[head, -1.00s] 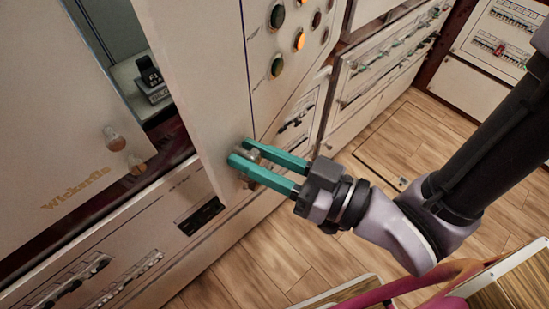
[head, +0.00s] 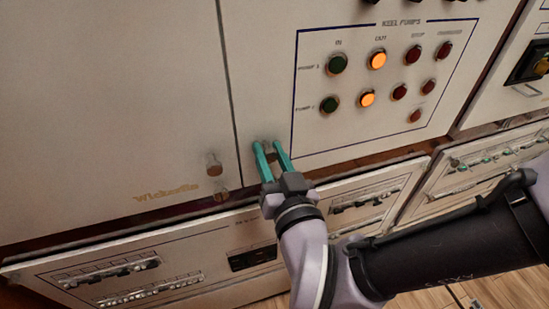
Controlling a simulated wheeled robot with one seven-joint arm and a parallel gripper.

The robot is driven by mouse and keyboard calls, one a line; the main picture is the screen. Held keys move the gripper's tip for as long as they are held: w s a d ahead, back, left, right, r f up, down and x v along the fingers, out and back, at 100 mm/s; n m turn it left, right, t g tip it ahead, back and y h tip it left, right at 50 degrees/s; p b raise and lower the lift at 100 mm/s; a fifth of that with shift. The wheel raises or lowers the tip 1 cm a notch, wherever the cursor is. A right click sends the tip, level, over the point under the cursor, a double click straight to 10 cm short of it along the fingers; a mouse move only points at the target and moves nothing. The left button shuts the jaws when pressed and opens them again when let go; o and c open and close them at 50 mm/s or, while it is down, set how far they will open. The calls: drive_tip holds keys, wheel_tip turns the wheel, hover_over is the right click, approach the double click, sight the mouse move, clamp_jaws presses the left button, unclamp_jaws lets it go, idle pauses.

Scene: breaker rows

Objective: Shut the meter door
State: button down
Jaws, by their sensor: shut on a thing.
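The meter door (head: 370,150) is the pale panel marked "KEEL PUMPS", with green, orange and red round lights. It stands about level with the pale "Wickerlie" panel (head: 110,110) to its left, with only a thin dark seam between them. My gripper (head: 268,148) is at the door's lower left corner. Its two teal fingers are shut on a small knob (head: 267,146) there, which they partly hide. I cannot tell whether the door is fully seated.
A knob (head: 213,163) sticks out of the left panel, close to my gripper. Below are a switch panel (head: 130,275) and a breaker row (head: 365,203). Another panel with a dark yellow-fronted switch (head: 530,65) is at the right. Wooden floor (head: 430,298) shows at lower right.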

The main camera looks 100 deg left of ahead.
drive_tip(key=c, duration=0.6)
unclamp_jaws()
drive_tip(key=shift+a+r, duration=0.25)
drive_tip(key=shift+r, duration=0.1)
drive_tip(key=shift+s+r, duration=0.15)
drive_tip(key=shift+s, duration=0.05)
drive_tip(key=shift+d, duration=0.1)
drive_tip(key=v, duration=0.7)
drive_tip(key=f+v, duration=0.1)
drive_tip(key=v, duration=0.3)
drive_tip(key=shift+w, duration=0.15)
